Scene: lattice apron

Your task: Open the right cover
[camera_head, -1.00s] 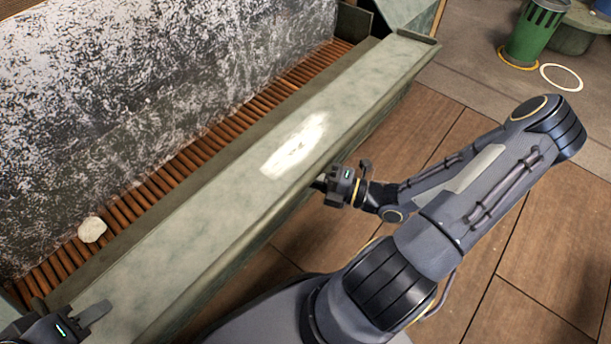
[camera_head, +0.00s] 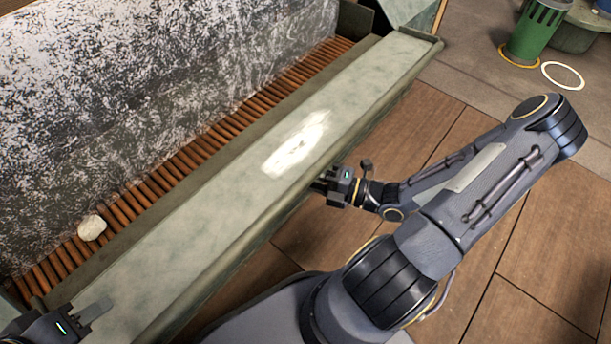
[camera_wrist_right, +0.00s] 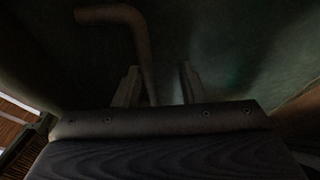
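In the right wrist view a dark green panel (camera_wrist_right: 235,45), which looks like the cover, fills the background. A bent bar handle (camera_wrist_right: 143,45) stands out in front of it. My right gripper (camera_wrist_right: 158,85) is open; its two fingers are apart, with the handle's shaft between them and nearer the left finger. I cannot tell whether they touch it. In the head view my right gripper (camera_head: 322,183) is partly hidden at the ledge's front edge. My left gripper (camera_head: 98,310) is at the bottom left over the ledge, with one finger clear; its opening cannot be judged.
A long pale green ledge (camera_head: 215,200) runs diagonally across, with a brown slatted strip (camera_head: 170,178) and a mottled grey panel (camera_head: 130,80) behind. A whitish lump (camera_head: 91,228) lies on the slats. A green bin (camera_head: 537,38) stands far right. The plank floor (camera_head: 435,125) is clear.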

